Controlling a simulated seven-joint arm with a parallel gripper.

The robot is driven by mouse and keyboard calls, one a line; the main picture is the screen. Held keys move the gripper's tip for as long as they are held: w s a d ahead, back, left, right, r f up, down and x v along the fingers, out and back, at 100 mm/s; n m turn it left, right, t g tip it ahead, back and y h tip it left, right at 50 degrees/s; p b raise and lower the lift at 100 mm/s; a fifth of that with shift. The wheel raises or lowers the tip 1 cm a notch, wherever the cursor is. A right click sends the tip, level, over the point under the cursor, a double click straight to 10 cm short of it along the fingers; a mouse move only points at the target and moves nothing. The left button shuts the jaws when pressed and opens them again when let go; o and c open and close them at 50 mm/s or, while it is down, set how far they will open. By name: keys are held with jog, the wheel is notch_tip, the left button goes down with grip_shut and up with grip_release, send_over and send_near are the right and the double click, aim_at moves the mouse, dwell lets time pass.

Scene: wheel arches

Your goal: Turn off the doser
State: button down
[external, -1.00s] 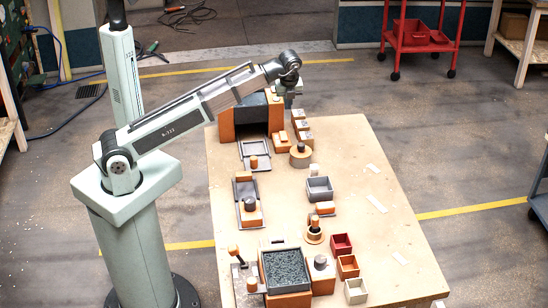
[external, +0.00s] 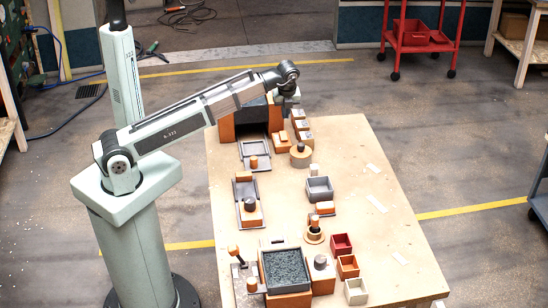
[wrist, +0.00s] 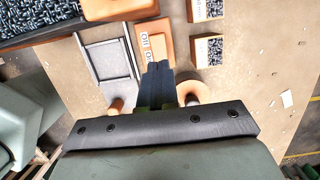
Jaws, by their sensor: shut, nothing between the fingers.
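An orange switch block (external: 281,139) stands near the far end of the table, in front of the large orange-sided unit. The wrist view shows it as an orange block (wrist: 148,30) with a white label that seems to read "Off" and "On". I see no name marking it as the doser's. My gripper (external: 287,105) is shut and empty, above the far end of the table. In the wrist view its dark fingertips (wrist: 157,66) overlap the near end of the label and hide part of it. Whether they touch the block I cannot tell.
A round orange base with a knob (wrist: 194,92) lies right of my fingers, and a grey tray (wrist: 104,62) lies left. Labelled blocks (wrist: 207,51) stand further right. The orange-sided unit (external: 227,127) is close behind. The table's right side (external: 355,150) is mostly clear.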

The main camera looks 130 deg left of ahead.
aim_at(283, 134)
jog(key=shift+s+a+f, duration=0.2)
jog(key=shift+f, duration=1.2)
jog(key=shift+s+a+f, duration=0.25)
jog(key=shift+f, duration=1.2)
jog(key=shift+s+a+f, duration=0.2)
jog(key=shift+f, duration=1.2)
